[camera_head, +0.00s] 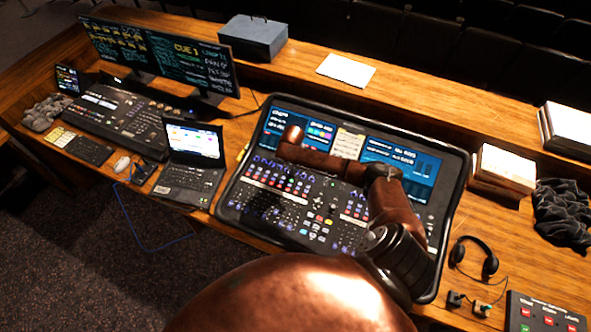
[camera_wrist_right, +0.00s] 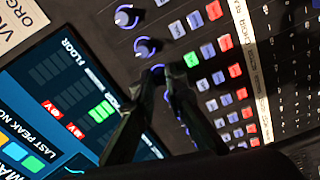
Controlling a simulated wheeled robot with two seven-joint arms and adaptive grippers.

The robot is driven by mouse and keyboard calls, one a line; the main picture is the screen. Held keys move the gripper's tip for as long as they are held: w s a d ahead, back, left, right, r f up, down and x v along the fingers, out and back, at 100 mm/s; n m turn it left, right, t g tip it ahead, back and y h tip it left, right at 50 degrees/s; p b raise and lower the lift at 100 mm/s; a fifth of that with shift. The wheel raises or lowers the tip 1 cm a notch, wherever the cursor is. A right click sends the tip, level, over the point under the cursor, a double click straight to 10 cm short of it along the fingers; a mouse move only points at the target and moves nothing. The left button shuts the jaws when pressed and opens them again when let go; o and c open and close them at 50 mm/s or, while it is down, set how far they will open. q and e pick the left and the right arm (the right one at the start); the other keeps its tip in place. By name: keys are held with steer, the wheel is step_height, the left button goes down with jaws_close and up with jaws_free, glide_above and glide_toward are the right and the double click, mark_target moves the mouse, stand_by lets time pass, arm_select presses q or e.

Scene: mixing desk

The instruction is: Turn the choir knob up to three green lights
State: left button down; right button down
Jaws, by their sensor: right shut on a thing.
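In the wrist view my right gripper (camera_wrist_right: 168,76) has its two dark fingertips closed around a small knob in a row on the console. The fingers hide most of that knob. Two blue-ringed knobs (camera_wrist_right: 146,47) of the same row show above it. In the head view the mixing console (camera_head: 447,215) lies under my right arm, and the fingers are hard to make out. My left gripper is out of view.
Rows of coloured buttons (camera_wrist_right: 207,51) lie close beside the fingers. A laptop (camera_head: 190,185) stands left of the console. Headphones (camera_head: 476,258) and a small button box (camera_head: 545,314) are at the right. Books (camera_head: 505,168) lie behind them.

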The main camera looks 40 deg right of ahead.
steer(key=c, duration=2)
jaws_free()
steer(key=shift+o, duration=0.2)
step_height(320, 180, up, 12)
steer(key=s+a, duration=0.1)
steer(key=shift+a, duration=0.25)
steer(key=shift+d+f, duration=0.1)
